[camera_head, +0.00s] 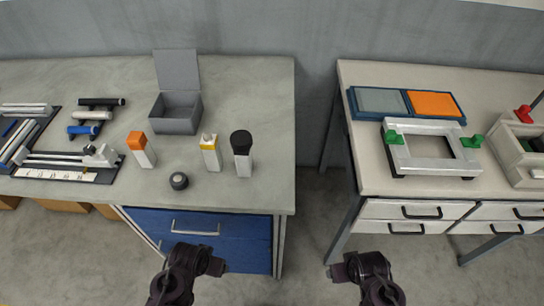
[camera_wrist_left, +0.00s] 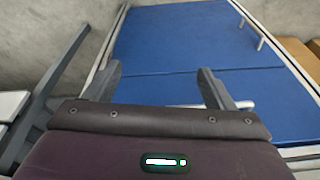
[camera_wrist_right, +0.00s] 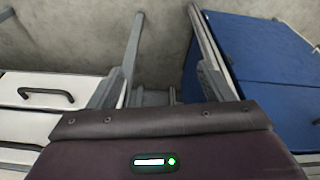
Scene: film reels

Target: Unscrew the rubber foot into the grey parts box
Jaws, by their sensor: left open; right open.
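The grey parts box (camera_head: 176,122) stands on the left bench with its lid raised. A metal frame (camera_head: 432,152) with green clamps lies on the right bench; a small black foot (camera_head: 398,178) shows under its near left corner. A short dark round piece (camera_head: 179,181) lies near the left bench's front edge; I cannot tell whether it is a rubber foot. My left gripper (camera_wrist_left: 160,85) is open and empty before the blue drawers. My right gripper (camera_wrist_right: 160,85) is open and empty before the gap between the benches. Both are low, apart from these objects.
Black racks lie farther left. A blue tray (camera_head: 351,104) and a pale fixture (camera_head: 500,145) are on the right bench. An open gap separates the benches.

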